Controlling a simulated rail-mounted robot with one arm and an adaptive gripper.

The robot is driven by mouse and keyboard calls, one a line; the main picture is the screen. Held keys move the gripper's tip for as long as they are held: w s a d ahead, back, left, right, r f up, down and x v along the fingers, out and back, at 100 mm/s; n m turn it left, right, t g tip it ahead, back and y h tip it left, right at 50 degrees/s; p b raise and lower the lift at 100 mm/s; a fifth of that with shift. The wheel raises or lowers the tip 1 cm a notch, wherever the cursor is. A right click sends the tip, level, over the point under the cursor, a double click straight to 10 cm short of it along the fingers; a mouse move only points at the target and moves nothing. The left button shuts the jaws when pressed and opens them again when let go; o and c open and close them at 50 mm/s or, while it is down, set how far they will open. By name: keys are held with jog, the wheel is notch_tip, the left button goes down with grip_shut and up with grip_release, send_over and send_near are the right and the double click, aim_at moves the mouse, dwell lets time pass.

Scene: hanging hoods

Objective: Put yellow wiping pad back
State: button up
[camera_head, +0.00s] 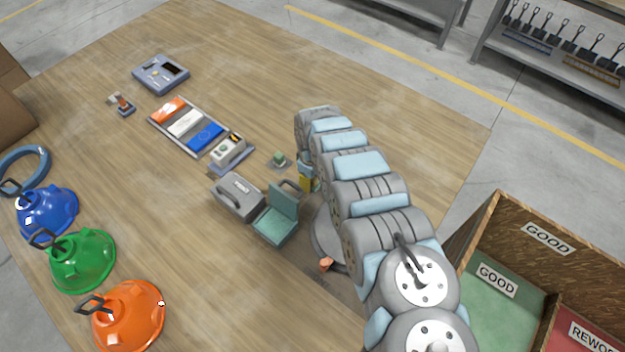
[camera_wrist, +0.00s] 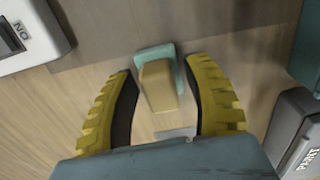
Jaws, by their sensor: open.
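The yellow wiping pad (camera_wrist: 158,86) shows in the wrist view as a tan-yellow block between my two yellow fingers. A teal block (camera_wrist: 153,52) lies directly behind it and partly beneath it in the picture. I cannot tell whether the pad rests on it or is fixed to it. My gripper (camera_wrist: 163,92) is open, with a finger on each side of the pad and a visible gap to each. In the head view, my gripper (camera_head: 308,182) is low over the table beside the small green-topped item, mostly hidden by my arm; the pad cannot be made out there.
A grey case (camera_head: 238,196) and an open teal box (camera_head: 277,222) stand close to the gripper. A small green-topped item (camera_head: 279,158) and a tray of coloured panels (camera_head: 186,125) lie nearby. Blue, green and orange hoods (camera_head: 128,316) sit at left. Labelled bins (camera_head: 500,283) stand at right.

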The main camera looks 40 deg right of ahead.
jog(key=shift+w+d+r, duration=0.1)
jog(key=shift+r, duration=0.55)
notch_tip(320, 180, up, 2)
notch_tip(320, 180, up, 9)
jog(key=shift+f, duration=0.2)
